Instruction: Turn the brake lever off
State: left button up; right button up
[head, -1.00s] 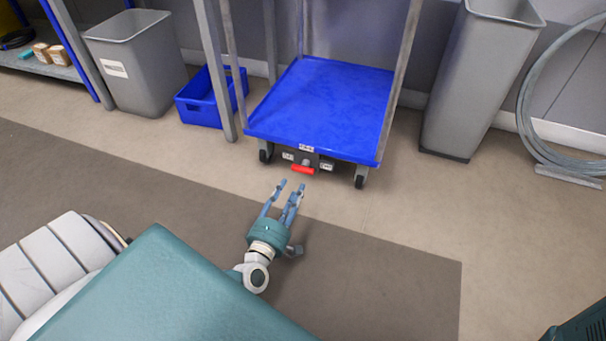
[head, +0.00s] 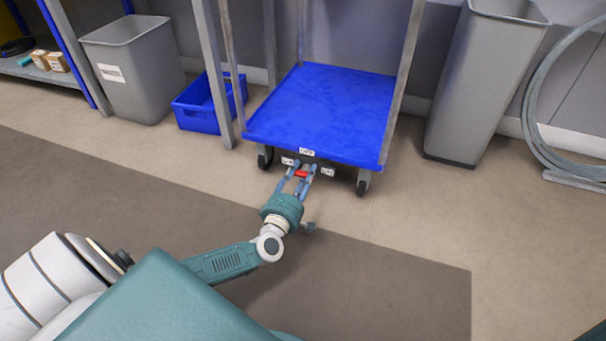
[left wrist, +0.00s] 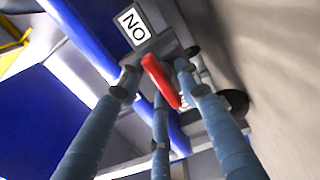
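The red brake lever (head: 301,174) is under the front edge of the blue cart (head: 325,105). In the left wrist view the lever (left wrist: 160,80) lies slanted between my fingers. My left gripper (head: 302,169) is at the lever, with fingers on both sides of it. In the left wrist view the gripper (left wrist: 155,76) looks open, with gaps between fingertips and lever; contact cannot be told. A white label (left wrist: 133,23) marked ON is beside the lever. Small labels also flank the lever in the head view, too small to read. My right gripper is out of view.
A blue crate (head: 198,118) and a grey bin (head: 140,85) stand left of the cart. A tall grey bin (head: 470,100) and a coiled hose (head: 535,110) are at the right. The floor before the cart is clear.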

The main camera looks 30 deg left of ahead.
pick_arm(q)
grip_shut()
